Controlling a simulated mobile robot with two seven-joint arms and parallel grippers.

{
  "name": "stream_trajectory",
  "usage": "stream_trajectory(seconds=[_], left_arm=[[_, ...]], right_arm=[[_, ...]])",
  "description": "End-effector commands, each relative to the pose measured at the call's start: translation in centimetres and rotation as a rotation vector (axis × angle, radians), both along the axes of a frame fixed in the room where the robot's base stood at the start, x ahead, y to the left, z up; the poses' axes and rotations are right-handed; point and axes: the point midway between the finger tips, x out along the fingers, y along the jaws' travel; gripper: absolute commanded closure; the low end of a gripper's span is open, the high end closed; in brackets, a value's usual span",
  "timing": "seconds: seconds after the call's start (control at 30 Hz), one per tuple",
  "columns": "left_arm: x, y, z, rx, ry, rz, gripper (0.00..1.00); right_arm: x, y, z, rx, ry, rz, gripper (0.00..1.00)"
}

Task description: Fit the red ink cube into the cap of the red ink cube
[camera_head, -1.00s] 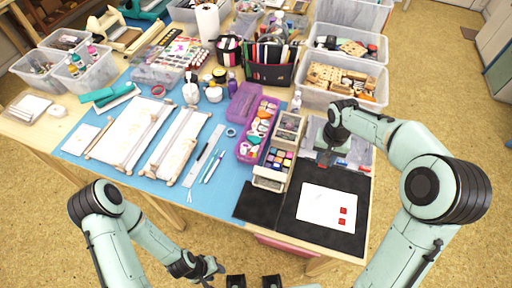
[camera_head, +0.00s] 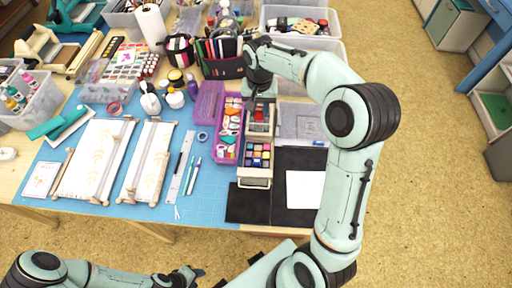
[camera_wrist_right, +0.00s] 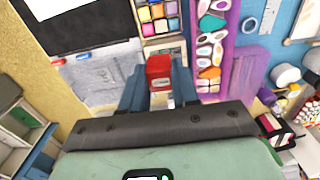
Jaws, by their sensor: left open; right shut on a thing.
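My right gripper (camera_head: 260,102) is shut on a red ink cube (camera_wrist_right: 159,66), which shows between its fingers in the right wrist view. In the head view the red cube (camera_head: 259,115) is small, over the far part of a wooden organizer box (camera_head: 256,173). I cannot tell whether it touches the box. In the right wrist view a small flat red piece (camera_wrist_right: 58,62) lies at the edge of a clear grey tray. It may be the cap, but this is unclear. My left gripper (camera_head: 192,276) is open and empty at the bottom, away from the table.
Several coloured ink cubes (camera_head: 257,155) fill a compartment of the box. The clear tray (camera_head: 297,122) bears a small blue piece (camera_head: 318,142). White paper (camera_head: 303,190) lies on a black mat (camera_head: 247,203). A purple case (camera_head: 228,140) stands left of the box.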

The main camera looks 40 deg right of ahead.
Motion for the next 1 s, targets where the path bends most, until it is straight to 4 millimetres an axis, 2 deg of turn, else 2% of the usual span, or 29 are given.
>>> stream_trajectory(seconds=[0.17, 0.5, 0.63, 0.73, 1.0], left_arm=[[-0.2, 0.0, -0.3, 0.0, 0.002, 0.0, 0.57], [-0.9, 0.0, -1.2, 0.0, 0.01, 0.0, 0.57], [-1.0, 0.0, -1.3, 0.001, 0.011, 0.0, 0.57], [-1.0, 0.0, -1.3, 0.001, 0.011, 0.0, 0.57], [-1.0, 0.0, -1.3, 0.001, 0.011, 0.0, 0.57]], right_arm=[[-0.1, 0.0, -1.7, 0.0, 0.005, 0.001, 0.92], [-0.1, 0.1, -10.7, 0.001, 0.007, 0.002, 0.92], [-0.1, 0.1, -13.6, 0.002, 0.005, 0.002, 0.92], [0.0, 0.1, -15.0, 0.001, 0.002, 0.002, 0.92], [0.0, 0.1, -17.2, 0.001, 0.003, 0.001, 0.92]])
